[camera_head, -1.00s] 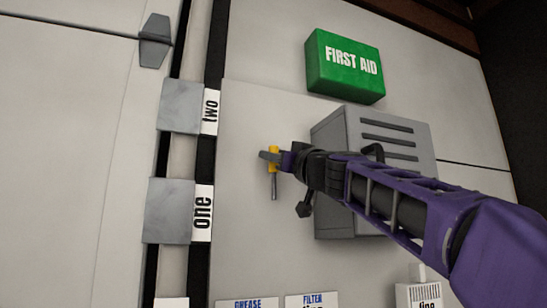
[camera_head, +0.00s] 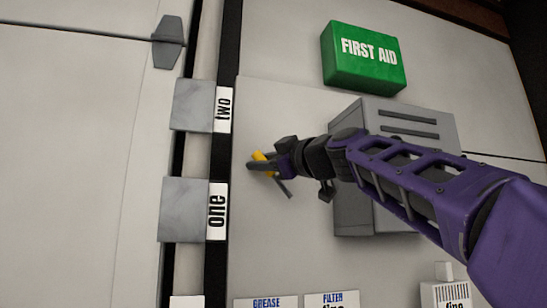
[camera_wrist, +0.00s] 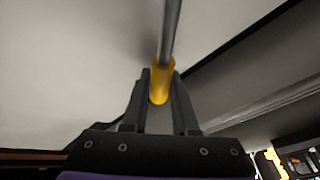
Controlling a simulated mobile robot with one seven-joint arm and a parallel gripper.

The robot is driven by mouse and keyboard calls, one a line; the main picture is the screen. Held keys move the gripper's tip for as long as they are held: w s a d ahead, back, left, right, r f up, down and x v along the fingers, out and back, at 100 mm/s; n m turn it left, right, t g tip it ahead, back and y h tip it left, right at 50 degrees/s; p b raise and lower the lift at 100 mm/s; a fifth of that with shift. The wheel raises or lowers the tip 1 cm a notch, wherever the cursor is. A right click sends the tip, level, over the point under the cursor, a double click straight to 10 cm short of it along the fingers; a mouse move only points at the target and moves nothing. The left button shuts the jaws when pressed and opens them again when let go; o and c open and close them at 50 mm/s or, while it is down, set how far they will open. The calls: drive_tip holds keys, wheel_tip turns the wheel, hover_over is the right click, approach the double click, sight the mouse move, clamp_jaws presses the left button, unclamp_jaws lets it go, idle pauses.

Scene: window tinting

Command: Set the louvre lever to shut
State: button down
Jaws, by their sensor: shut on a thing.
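The lever (camera_head: 285,188) is a thin grey rod with a yellow grip (camera_head: 260,156), in front of the pale wall panel. The rod slants, with its grip end at upper left and its bare end at lower right. My gripper (camera_head: 262,164) is shut around the yellow grip. In the wrist view the grip (camera_wrist: 160,88) sits between both fingers, and the grey rod (camera_wrist: 171,30) runs away from it toward the top. How the rod's far end meets the panel is unclear.
A grey slatted box (camera_head: 400,120) stands out from the wall behind my arm, partly hidden by it. A green first aid box (camera_head: 365,60) is above. Grey blocks labelled "two" (camera_head: 192,105) and "one" (camera_head: 185,210) are left. Grease (camera_head: 266,303) and filter (camera_head: 332,299) labels are below.

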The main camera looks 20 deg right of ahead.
drive_tip(key=shift+a+f+n+g, duration=0.5)
drive_tip(key=shift+a+f+n, duration=0.2)
drive_tip(key=shift+n, duration=0.4)
drive_tip(key=shift+a+f+n+g, duration=0.4)
drive_tip(key=shift+f+n, duration=0.15)
drive_tip(key=shift+n, duration=0.25)
drive_tip(key=shift+f, duration=0.15)
drive_tip(key=c, duration=0.7)
unclamp_jaws()
drive_tip(key=shift+s+d+b, duration=0.3)
drive_tip(key=shift+s+b, duration=0.05)
drive_tip(key=shift+s, duration=0.05)
drive_tip(key=b+v, duration=0.3)
drive_tip(key=v, duration=1.3)
drive_tip(key=shift+s+b, duration=0.25)
drive_tip(key=shift+b, duration=0.1)
